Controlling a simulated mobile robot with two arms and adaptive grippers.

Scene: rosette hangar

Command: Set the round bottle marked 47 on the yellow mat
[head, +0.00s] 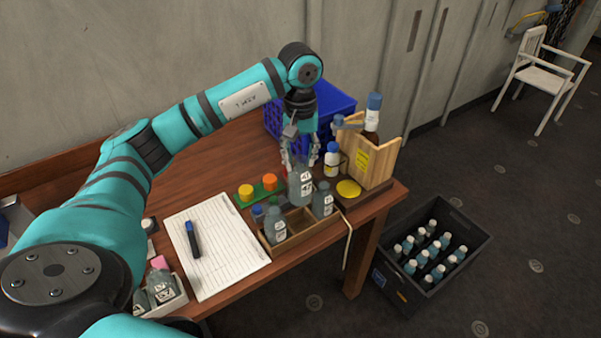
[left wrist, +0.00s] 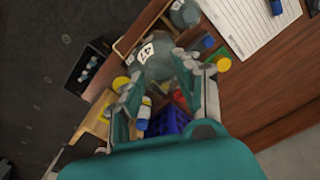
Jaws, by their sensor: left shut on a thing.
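The round grey bottle (head: 300,187) has a white label that seems to read 47. It also shows in the left wrist view (left wrist: 157,62), between the fingers. My left gripper (head: 300,165) is shut on its upper part and holds it upright, over or just behind the wooden tray; I cannot tell its exact height. My left gripper also shows in the left wrist view (left wrist: 165,80). The round yellow mat (head: 348,189) lies bare on a dark board to the right of the bottle. My right gripper is not in view.
The wooden tray (head: 296,236) holds similar grey bottles. A wooden box (head: 377,160) with a tall brown bottle stands behind the mat, a white blue-capped bottle (head: 332,160) beside it. A blue crate (head: 335,103) is at the back. Yellow and orange lids sit left.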

